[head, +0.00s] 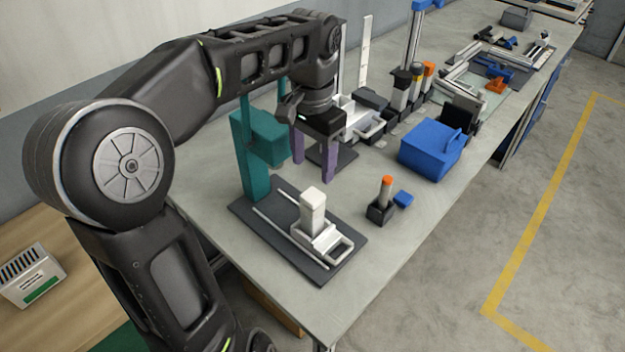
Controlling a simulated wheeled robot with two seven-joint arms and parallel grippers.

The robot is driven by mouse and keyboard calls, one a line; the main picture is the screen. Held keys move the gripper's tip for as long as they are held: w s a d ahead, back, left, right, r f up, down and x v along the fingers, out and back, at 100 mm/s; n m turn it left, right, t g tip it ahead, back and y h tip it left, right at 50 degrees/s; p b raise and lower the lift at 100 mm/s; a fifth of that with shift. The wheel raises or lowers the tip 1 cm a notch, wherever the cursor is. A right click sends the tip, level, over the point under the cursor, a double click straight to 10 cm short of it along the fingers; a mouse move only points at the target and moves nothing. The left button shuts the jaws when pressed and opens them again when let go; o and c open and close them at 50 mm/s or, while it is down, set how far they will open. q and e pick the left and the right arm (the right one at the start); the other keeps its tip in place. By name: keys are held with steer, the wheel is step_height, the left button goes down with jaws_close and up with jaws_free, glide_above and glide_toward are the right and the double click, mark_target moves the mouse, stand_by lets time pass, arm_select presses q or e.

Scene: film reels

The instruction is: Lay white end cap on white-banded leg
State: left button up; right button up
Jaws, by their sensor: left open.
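My left gripper (313,160) hangs over the table, its two purple fingers spread apart with nothing between them. It is just behind and above a white block (312,212) standing upright in a white open-frame holder (335,246) on a dark plate. At the back, several short upright pieces stand in a row; one has a pale body and dark top (399,92), another an orange top (429,70). I cannot tell which piece is the white end cap or which is the white-banded leg. My right gripper is out of view.
A teal upright fixture (264,140) stands left of the gripper. A blue box (432,152) sits to the right. The table's front right is clear.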

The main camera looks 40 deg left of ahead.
arm_select(q)
step_height(320, 180, up, 4)
steer(key=shift+r+p, duration=0.1)
steer(key=shift+p, duration=1.15)
